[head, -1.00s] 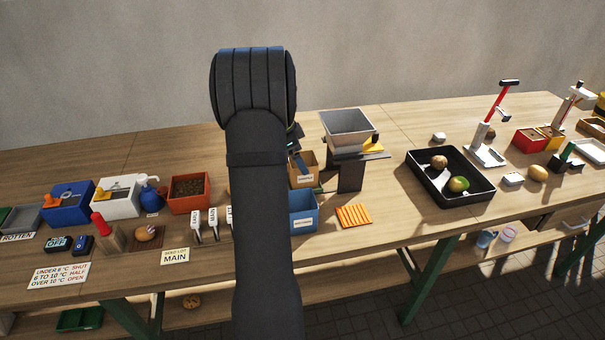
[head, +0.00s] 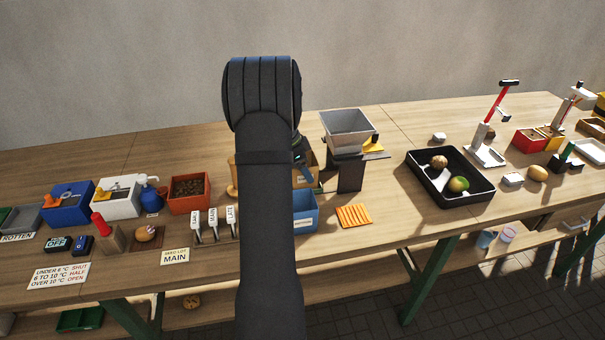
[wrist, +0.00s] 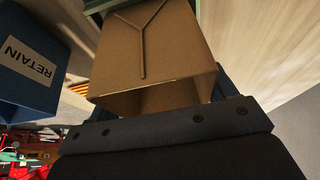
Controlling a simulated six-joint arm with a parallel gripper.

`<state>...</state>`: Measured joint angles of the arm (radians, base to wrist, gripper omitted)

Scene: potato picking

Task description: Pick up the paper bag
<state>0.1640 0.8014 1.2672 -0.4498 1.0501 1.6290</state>
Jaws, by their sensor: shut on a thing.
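The brown paper bag (wrist: 150,45) fills the upper middle of the wrist view, with a Y-shaped crease on its face. My gripper (wrist: 155,88) is shut on the bag, with its dark fingers at the bag's two sides. In the head view the paper bag (head: 308,165) shows on both sides of my arm, which hides its middle and most of my gripper. Whether the bag is clear of what is below it cannot be told.
The blue box (head: 304,210) marked RETAIN stands close to the bag; it also shows in the wrist view (wrist: 30,65). A grey hopper (head: 347,130) on a dark stand is just to the right. Orange sticks (head: 354,215) lie in front of it. Small labelled signs (head: 213,222) stand to the left.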

